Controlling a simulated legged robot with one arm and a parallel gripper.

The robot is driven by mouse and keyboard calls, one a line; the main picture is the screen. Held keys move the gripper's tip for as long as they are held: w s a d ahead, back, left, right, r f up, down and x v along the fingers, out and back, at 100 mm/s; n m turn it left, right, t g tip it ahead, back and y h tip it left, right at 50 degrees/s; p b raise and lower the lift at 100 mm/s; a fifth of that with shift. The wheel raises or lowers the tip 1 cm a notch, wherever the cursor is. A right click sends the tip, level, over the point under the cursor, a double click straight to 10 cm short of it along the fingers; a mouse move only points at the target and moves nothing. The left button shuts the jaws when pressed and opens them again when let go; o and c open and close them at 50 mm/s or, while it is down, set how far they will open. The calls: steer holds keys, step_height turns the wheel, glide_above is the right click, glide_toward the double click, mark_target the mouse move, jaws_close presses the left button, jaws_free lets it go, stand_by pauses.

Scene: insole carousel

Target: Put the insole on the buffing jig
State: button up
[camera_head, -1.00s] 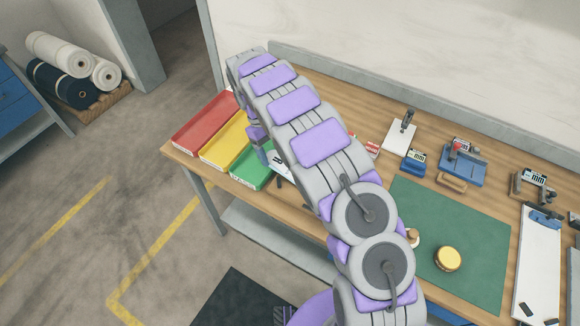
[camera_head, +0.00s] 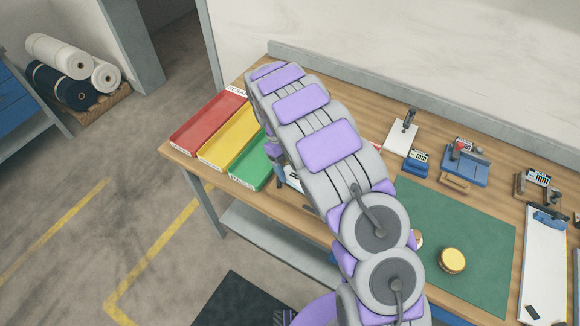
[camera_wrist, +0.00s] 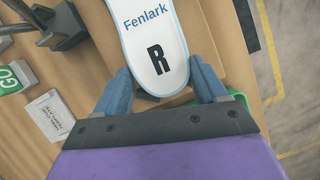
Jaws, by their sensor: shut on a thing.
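In the wrist view my gripper (camera_wrist: 160,69) is shut on the insole (camera_wrist: 148,25), with one blue finger at each side edge. The insole is white with a pale blue rim and bears "Fenlark" and a large "R"; its far part runs out of the picture. In the head view my arm hides most of the gripper, and only a small white piece of the insole (camera_head: 293,179) shows beside the green tray. I cannot tell which fixture on the bench is the buffing jig.
Red (camera_head: 207,122), yellow (camera_head: 230,139) and green (camera_head: 252,163) trays stand at the bench's left. A white plate with a clamp (camera_head: 401,138), a blue fixture (camera_head: 464,168) and a long white board (camera_head: 543,262) stand to the right. A yellow-topped round tin (camera_head: 452,260) sits on the green mat (camera_head: 480,230).

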steer(key=shift+f, duration=0.5)
steer(key=o, duration=1)
steer(key=shift+d+f, duration=0.1)
steer(key=shift+d, duration=0.05)
steer(key=shift+o, duration=0.2)
steer(key=shift+s+f, duration=0.1)
steer(key=shift+s, duration=0.1)
steer(key=p+v, duration=0.2)
steer(key=v, duration=1.1)
steer(key=shift+r, duration=0.35)
